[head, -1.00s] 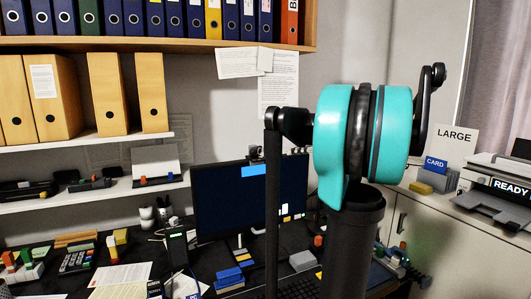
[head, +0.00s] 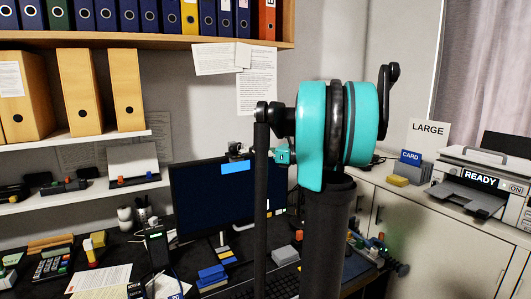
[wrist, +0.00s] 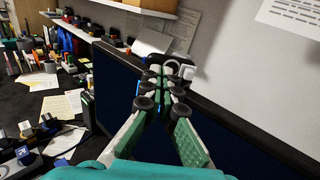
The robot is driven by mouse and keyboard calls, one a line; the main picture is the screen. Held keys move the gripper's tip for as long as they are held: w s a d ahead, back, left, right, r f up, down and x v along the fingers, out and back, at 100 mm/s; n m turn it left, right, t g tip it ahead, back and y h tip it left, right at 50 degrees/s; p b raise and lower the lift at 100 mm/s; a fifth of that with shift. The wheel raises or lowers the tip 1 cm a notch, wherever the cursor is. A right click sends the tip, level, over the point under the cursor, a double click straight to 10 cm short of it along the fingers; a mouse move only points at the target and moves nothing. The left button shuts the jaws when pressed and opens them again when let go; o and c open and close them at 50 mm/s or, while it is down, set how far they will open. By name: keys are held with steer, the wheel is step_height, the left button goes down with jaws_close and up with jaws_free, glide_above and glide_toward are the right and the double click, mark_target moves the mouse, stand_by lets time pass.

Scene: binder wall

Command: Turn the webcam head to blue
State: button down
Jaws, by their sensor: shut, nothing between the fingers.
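The webcam (head: 234,148) is a small dark device on the top edge of the dark monitor (head: 205,203). A light-blue note (head: 235,167) is on the monitor just below it. My gripper (wrist: 165,76) points at the monitor's top edge in the wrist view, with its green-padded fingers shut and empty. Its tips are close to the webcam; I cannot tell whether they touch it. The fingers hide much of the webcam in the wrist view, and its facing is unclear. In the head view my teal arm hides most of the gripper.
Papers hang on the wall (head: 257,95) behind the monitor. A shelf (head: 85,190) with binders and devices is at left. The desk holds a phone, papers and blue boxes (head: 212,277). A printer (head: 475,190) stands on the right cabinet.

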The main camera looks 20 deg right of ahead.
mark_target(236, 148)
steer(key=shift+x, duration=1.75)
steer(key=shift+w+a, duration=0.15)
steer(key=shift+a, duration=0.5)
steer(key=shift+d, duration=0.1)
